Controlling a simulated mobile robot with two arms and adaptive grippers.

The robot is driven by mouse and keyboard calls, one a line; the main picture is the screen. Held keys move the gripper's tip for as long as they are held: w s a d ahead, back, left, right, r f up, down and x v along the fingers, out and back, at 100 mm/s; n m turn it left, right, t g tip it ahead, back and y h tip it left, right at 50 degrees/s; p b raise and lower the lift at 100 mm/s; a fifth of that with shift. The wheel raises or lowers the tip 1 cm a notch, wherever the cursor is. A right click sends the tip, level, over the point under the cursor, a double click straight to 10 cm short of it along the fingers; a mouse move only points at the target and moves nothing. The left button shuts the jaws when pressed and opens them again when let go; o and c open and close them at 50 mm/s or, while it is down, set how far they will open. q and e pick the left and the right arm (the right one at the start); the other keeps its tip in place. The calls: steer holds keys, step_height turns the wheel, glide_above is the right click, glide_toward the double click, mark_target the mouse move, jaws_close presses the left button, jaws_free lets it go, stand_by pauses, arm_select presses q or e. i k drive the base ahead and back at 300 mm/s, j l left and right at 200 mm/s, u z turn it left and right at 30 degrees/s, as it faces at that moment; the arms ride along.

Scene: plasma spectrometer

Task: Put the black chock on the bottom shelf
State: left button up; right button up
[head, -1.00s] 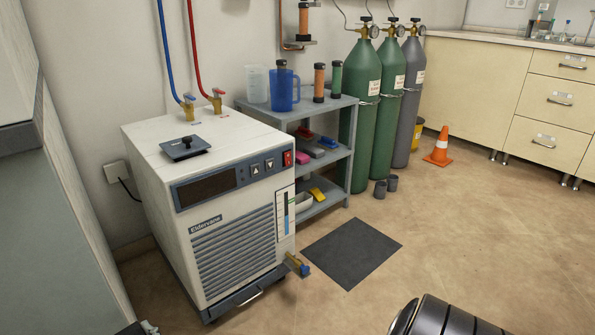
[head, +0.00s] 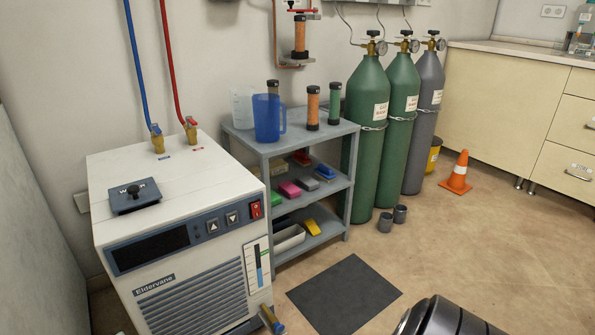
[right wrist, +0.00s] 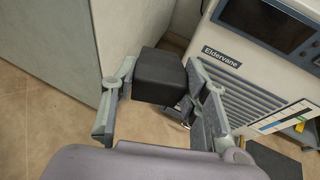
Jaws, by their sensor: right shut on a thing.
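In the right wrist view my right gripper (right wrist: 160,95) is shut on the black chock (right wrist: 159,74), a dark block held between its two fingers. Behind it are the chiller front and a grey panel. In the head view the grey shelf unit (head: 347,189) stands right of the chiller. Its bottom shelf (head: 325,232) carries a yellow block (head: 312,227) and a pale tray (head: 289,238), with some bare surface beside them. The chiller hides part of that shelf. Neither gripper shows in the head view; a dark rounded part of my arm is at the bottom edge.
The white chiller (head: 127,225) stands left of the shelf unit, with a valve low at its front. A dark mat (head: 343,295) lies before the shelves. Floor at right is clear.

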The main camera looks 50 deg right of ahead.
mark_target(324, 221)
steer(key=l, duration=0.5)
steer(key=l+u, duration=0.1)
steer(key=l, duration=0.45)
steer(key=k+l, duration=0.1)
steer(key=l, duration=0.4)
steer(key=l+u, duration=0.15)
steer(key=l, duration=0.4)
steer(key=k+l, duration=0.1)
steer(key=l, duration=0.4)
steer(key=k+l+u, duration=0.1)
steer(key=l, duration=0.9)
steer(key=k+l+u, duration=0.1)
steer(key=l, duration=0.4)
steer(key=k, duration=0.05)
